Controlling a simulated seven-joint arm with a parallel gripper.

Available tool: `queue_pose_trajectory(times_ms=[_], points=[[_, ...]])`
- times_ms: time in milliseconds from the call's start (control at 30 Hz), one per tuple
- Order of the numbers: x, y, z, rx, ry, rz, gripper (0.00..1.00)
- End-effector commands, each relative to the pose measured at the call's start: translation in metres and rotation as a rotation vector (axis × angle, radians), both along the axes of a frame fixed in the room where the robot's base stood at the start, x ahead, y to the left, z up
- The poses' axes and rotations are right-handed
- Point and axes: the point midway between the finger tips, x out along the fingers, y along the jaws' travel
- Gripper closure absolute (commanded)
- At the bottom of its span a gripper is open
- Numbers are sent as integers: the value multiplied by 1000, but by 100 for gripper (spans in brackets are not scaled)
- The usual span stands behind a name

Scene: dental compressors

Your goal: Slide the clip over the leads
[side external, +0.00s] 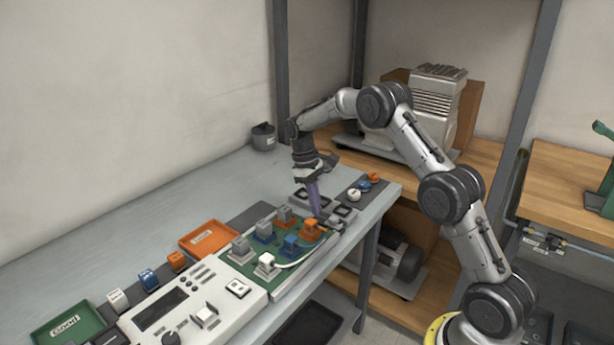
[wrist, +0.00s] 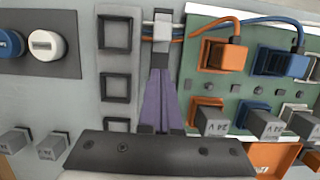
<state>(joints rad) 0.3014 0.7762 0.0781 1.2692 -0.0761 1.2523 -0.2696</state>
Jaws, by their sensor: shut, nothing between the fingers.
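My gripper (wrist: 160,72) is shut and empty, its purple fingers pointing at a pale grey clip-like piece (wrist: 162,28) just beyond the tips. An orange lead (wrist: 208,20) and a blue lead (wrist: 262,19) run from their plugs to this piece. I cannot tell whether it wraps around them or whether my fingertips touch it. The orange plug (wrist: 224,55) and blue plug (wrist: 280,60) sit on the green board (wrist: 191,85). In the side view my gripper (side external: 318,214) is low at the board's right end, beside the orange plug (side external: 311,231); the clip is too small to make out there.
Square dark-rimmed recesses (wrist: 115,86) line the panel left of my fingers. Grey-topped blocks (wrist: 217,121) stand on the board's near side. An orange tray (side external: 207,240), green tray (side external: 68,330) and control box (side external: 160,312) lie farther left.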

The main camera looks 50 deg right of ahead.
Motion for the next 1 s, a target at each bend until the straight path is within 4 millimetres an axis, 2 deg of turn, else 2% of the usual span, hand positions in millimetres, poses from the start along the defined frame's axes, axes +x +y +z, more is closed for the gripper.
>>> queue_pose_trajectory(times_ms=[67, 100, 300, 500, 700, 1000], points=[[13, 0, 3, -2, -5, 0, 100], [15, 0, 15, -2, -7, 0, 100], [24, 0, 57, -2, -6, 0, 100], [31, 0, 85, 0, -3, -1, 100], [33, 0, 97, 0, -2, -1, 100], [33, 0, 97, 0, -1, 0, 100]])
